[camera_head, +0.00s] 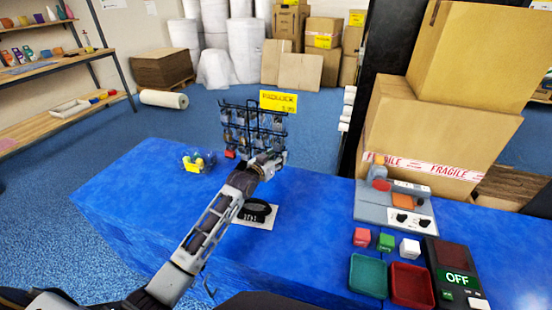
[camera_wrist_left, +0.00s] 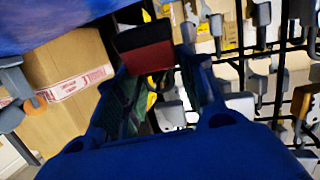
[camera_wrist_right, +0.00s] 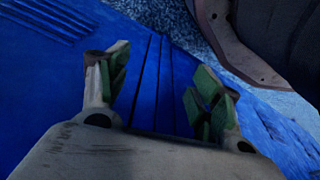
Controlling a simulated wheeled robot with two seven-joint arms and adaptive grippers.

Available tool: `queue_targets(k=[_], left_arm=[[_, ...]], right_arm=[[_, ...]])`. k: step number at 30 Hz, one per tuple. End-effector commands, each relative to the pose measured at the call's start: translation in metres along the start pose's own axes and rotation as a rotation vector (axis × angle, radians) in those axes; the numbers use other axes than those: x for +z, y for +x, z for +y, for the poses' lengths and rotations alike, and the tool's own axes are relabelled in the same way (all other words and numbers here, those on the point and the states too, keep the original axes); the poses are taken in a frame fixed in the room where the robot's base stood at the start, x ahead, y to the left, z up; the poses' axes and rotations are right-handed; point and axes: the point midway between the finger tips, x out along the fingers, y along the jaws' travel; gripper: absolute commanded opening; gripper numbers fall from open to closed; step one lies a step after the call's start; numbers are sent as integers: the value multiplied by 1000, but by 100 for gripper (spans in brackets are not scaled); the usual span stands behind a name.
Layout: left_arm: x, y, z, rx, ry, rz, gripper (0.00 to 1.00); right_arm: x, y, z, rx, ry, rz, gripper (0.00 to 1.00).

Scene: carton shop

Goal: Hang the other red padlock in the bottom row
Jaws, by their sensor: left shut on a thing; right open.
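A wire rack (camera_head: 252,106) under a yellow sign (camera_head: 278,101) stands on the blue table, with several grey padlocks hanging on its hooks. One red padlock (camera_head: 230,154) shows at its lower left. My left gripper (camera_head: 270,158) is at the rack's lower right front. In the left wrist view it is shut on a red padlock (camera_wrist_left: 147,58) with a dark end, and rack hooks and grey padlocks (camera_wrist_left: 262,85) are close beside it. The shackle is not clear, nor whether it touches a hook. My right gripper (camera_wrist_right: 155,85) is open and empty over blue surface.
A black object (camera_head: 257,211) on a white card lies in front. At the right are small blocks (camera_head: 385,242), two trays (camera_head: 368,275) and a device reading OFF (camera_head: 455,270). The table's left part is clear.

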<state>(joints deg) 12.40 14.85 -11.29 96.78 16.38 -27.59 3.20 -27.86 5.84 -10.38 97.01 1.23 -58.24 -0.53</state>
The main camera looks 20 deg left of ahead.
Motion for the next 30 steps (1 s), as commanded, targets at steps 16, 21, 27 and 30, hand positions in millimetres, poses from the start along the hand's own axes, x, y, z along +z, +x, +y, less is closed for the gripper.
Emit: queue_targets(k=[16, 21, 27, 30], left_arm=[[1, 6, 0, 0, -2, 2, 5], [2, 7, 1, 1, -2, 2, 5], [2, 7, 2, 3, -3, 1, 5], [3, 7, 2, 2, -3, 1, 5]], right_arm=[[2, 20, 7, 11, 2, 13, 65], [9, 25, 8, 13, 2, 8, 65], [14, 28, 9, 14, 2, 1, 65], [14, 28, 9, 14, 2, 3, 65]])
